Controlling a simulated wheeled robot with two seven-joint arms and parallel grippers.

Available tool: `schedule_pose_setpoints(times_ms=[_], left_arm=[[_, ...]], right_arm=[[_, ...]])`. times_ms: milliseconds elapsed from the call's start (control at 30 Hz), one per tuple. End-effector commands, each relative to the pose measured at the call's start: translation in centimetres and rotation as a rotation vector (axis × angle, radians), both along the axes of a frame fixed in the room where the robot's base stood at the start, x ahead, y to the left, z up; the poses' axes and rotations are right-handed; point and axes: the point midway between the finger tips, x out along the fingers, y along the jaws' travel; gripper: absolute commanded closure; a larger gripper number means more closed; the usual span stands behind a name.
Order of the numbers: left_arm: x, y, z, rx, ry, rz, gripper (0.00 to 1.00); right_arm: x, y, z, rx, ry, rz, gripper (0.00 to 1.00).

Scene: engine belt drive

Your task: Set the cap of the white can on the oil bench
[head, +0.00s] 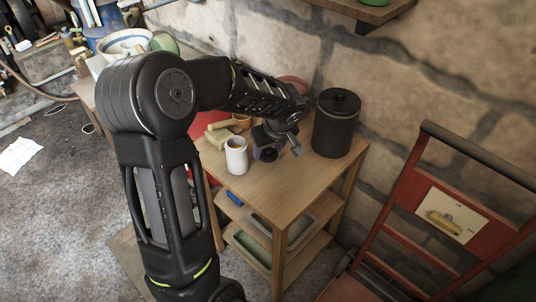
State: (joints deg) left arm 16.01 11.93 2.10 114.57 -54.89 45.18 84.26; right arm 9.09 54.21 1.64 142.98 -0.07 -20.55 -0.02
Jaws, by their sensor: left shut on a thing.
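The white can (237,156) stands upright near the front left edge of the wooden oil bench (298,178). Its top looks open, with no cap on it. My left gripper (281,143) is over the bench top, just right of the white can and left of the black canister. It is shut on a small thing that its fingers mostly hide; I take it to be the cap. I cannot tell whether it touches the bench top. My right gripper is not in view.
A black lidded canister (337,123) stands close to the right. A wooden brush (222,125) lies behind the can. The bench's front right top is clear. A red hand truck (425,215) stands farther right.

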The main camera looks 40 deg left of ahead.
Motion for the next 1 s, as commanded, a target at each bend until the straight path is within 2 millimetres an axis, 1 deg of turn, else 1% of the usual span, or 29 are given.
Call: schedule_pose_setpoints(times_ms=[33,100,167,433,600,633,733,1000], left_arm=[[-0.1,0.0,-0.9,0.000,0.005,0.000,0.86],[-0.1,0.0,-1.9,0.000,0.005,0.001,0.86],[0.0,0.0,-2.4,0.000,0.002,0.000,0.86],[0.0,0.0,-2.6,0.000,0.000,0.000,0.86],[0.0,0.0,-3.0,0.000,0.000,0.000,0.86],[0.0,0.0,-2.9,0.000,0.000,0.000,0.48],[0.0,0.0,-2.8,0.000,0.000,0.000,0.40],[0.0,0.0,-2.7,0.000,0.000,0.000,0.40]], right_arm=[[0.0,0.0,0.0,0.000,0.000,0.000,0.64],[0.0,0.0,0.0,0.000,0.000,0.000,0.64],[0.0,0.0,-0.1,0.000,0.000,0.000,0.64],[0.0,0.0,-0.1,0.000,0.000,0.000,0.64],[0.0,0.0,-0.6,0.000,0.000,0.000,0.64],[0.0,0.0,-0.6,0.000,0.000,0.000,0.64],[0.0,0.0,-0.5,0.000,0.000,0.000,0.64],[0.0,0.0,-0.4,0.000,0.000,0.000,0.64]])
